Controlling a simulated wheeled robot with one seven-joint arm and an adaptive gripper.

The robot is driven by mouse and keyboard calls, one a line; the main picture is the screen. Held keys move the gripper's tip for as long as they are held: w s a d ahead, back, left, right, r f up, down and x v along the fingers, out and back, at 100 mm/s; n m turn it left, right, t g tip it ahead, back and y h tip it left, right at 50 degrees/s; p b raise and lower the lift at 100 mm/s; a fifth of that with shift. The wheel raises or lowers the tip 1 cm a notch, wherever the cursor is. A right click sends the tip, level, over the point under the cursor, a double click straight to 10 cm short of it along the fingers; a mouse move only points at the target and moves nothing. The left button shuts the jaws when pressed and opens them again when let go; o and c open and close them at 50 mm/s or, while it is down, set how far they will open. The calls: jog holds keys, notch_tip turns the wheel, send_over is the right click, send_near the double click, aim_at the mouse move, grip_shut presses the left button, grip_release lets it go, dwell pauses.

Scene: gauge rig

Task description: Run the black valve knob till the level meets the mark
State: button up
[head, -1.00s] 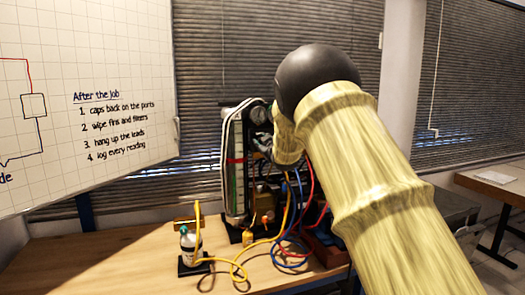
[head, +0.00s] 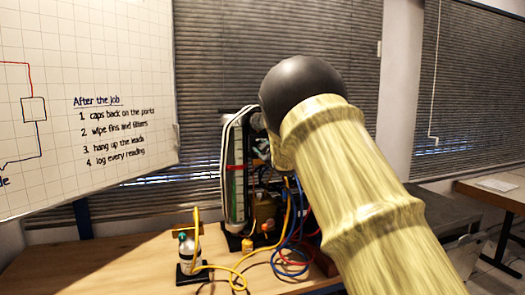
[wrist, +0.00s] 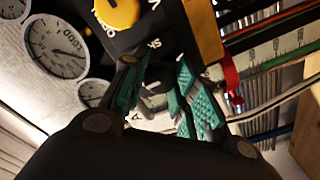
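My gripper (wrist: 160,90) has teal pads set apart, with a gap between them and nothing clearly held. It is close to the rig's dark panel (wrist: 160,40). I cannot make out the black valve knob; it may be hidden or blend into the panel. The upright level tube (head: 236,195) stands at the rig's left side, with a red mark (head: 236,167) around it. The red mark also shows right of my fingers in the wrist view (wrist: 229,76). I cannot read the level. In the head view my arm hides my gripper and much of the rig.
A yellow knob (wrist: 117,12) sits on the panel, with round gauges (wrist: 57,45) to its left. A bottle (head: 189,253) with a yellow hose (head: 237,270) stands on the wooden table (head: 110,265). Blue and red hoses hang by the rig. A whiteboard (head: 85,90) is at left.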

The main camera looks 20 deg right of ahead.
jog(key=o, duration=0.4)
jog(key=shift+f, duration=0.1)
jog(key=shift+s, duration=0.1)
jog(key=s, duration=1.1)
jog(key=shift+s+d, duration=0.25)
jog(key=shift+s, duration=0.15)
